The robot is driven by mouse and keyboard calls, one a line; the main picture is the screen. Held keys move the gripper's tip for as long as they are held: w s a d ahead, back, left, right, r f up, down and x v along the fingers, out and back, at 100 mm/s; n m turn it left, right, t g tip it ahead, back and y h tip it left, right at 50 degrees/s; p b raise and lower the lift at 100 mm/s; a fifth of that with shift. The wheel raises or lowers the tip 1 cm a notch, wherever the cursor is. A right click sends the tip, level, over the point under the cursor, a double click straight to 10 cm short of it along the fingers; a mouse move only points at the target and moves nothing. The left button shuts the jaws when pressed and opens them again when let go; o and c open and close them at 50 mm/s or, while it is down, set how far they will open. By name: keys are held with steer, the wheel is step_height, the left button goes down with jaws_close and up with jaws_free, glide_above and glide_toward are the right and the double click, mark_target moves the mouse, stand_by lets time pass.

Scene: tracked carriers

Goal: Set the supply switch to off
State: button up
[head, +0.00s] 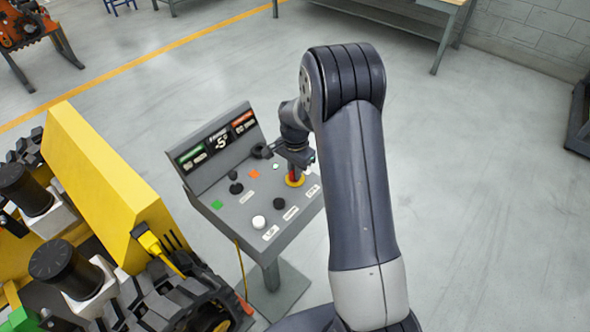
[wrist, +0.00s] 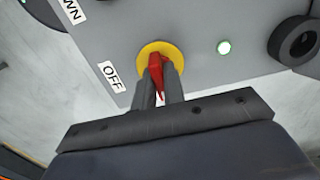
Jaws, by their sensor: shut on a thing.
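The supply switch is a red handle on a round yellow plate (head: 295,183) at the right side of the grey console panel in the head view. In the wrist view the red handle (wrist: 156,68) stands over the yellow plate (wrist: 147,50). A white OFF label (wrist: 111,76) lies to the left of the plate; the handle does not point at it. My gripper (wrist: 164,80) is shut on the red handle, its fingers hiding part of it. In the head view my gripper (head: 295,165) is at the switch, partly hidden by my arm.
The console (head: 240,205) also bears a black joystick (head: 235,186), a white button (head: 259,222), a black button (head: 279,203) and a black ring-shaped knob (wrist: 293,40). A yellow tracked carrier (head: 100,180) stands close on the left.

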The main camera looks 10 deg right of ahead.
jaws_close()
steer(key=shift+n+b, duration=0.35)
steer(key=shift+n, duration=0.05)
steer(key=n+b, duration=0.2)
steer(key=n, duration=0.1)
steer(key=shift+n, duration=0.4)
steer(key=n+b, duration=0.3)
steer(key=n, duration=0.3)
steer(key=n+b, duration=0.1)
steer(key=n, duration=0.6)
steer(key=shift+r, duration=0.1)
steer(key=o, duration=0.6)
jaws_free()
